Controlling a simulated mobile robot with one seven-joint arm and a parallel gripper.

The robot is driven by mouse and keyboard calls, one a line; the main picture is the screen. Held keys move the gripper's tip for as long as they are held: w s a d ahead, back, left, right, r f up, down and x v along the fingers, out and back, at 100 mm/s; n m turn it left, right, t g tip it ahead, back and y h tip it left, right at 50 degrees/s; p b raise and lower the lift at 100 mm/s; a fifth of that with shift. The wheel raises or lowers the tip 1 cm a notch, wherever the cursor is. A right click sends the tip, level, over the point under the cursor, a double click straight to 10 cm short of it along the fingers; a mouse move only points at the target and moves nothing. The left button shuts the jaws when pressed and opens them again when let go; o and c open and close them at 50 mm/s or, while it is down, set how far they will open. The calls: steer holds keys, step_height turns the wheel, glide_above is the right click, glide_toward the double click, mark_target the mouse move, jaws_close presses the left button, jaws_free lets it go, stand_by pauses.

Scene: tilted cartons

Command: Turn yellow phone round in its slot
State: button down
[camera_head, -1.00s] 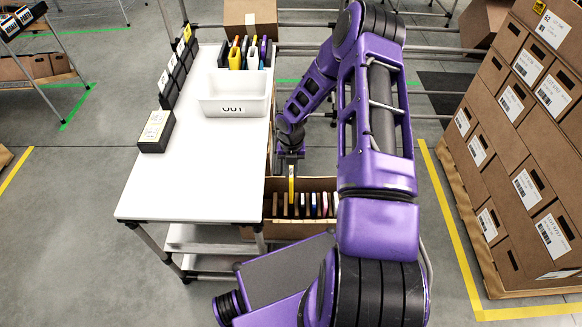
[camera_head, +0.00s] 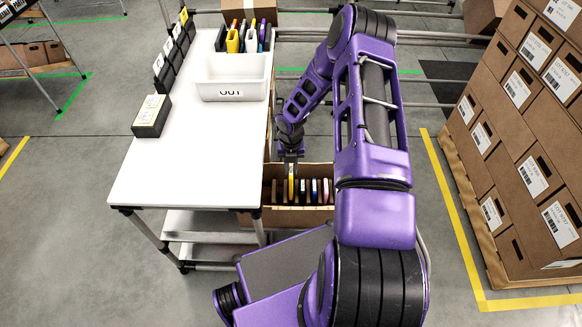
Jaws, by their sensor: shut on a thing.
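The yellow phone (camera_head: 291,185) is upright, seen as a thin yellow edge, at the row of slots in the brown carton (camera_head: 300,217). My gripper (camera_head: 290,166) points down above the carton and is shut on the top of the yellow phone. The phone's lower end is down at the level of the other phones. I cannot tell how deep it sits in its slot. Several phones with dark, white and pinkish edges (camera_head: 314,188) stand in the slots to its right. My arm hides part of the carton's right end.
A white table (camera_head: 180,182) stands left of the carton. It bears a white OUT bin (camera_head: 233,90), a black box (camera_head: 152,116) and a dark rack of colourful phones (camera_head: 244,38). Stacked cartons (camera_head: 520,150) stand at the right, beyond a yellow floor line.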

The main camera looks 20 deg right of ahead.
steer(key=shift+f+b, duration=3.3)
steer(key=shift+f, duration=1.15)
steer(key=shift+f, duration=0.3)
steer(key=c, duration=0.8)
jaws_free()
steer(key=shift+o, duration=0.2)
step_height(320, 180, up, 18)
steer(key=p, duration=0.3)
steer(key=shift+f, duration=0.25)
step_height(320, 180, up, 7)
steer(key=p, duration=0.7)
